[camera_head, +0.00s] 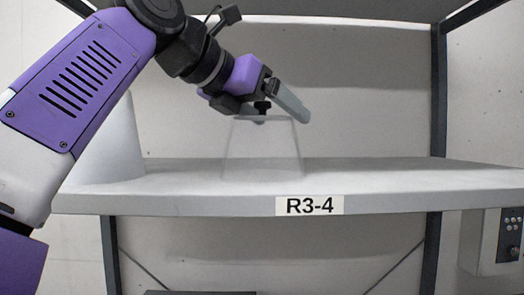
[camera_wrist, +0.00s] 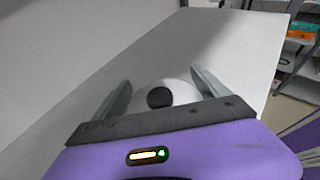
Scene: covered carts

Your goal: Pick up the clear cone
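The clear cone (camera_head: 262,150) is see-through with a flat top and stands upright on the grey shelf, near its middle. A black knob (camera_head: 262,107) sits on its top; the knob also shows as a dark disc in the wrist view (camera_wrist: 159,97), with a pale round shape around it. My gripper (camera_head: 281,119) is tilted down at the cone's top. In the wrist view my gripper (camera_wrist: 161,78) is open, with one finger on each side of the knob and gaps between. Whether a finger touches the cone's top cannot be told.
The shelf (camera_head: 380,178) carries an R3-4 label (camera_head: 310,206) and is clear to the right. A larger pale cone (camera_head: 115,145) stands at the left, partly behind my arm. Dark uprights (camera_head: 438,90) and a back wall frame the shelf. Another rack (camera_wrist: 300,35) stands beyond.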

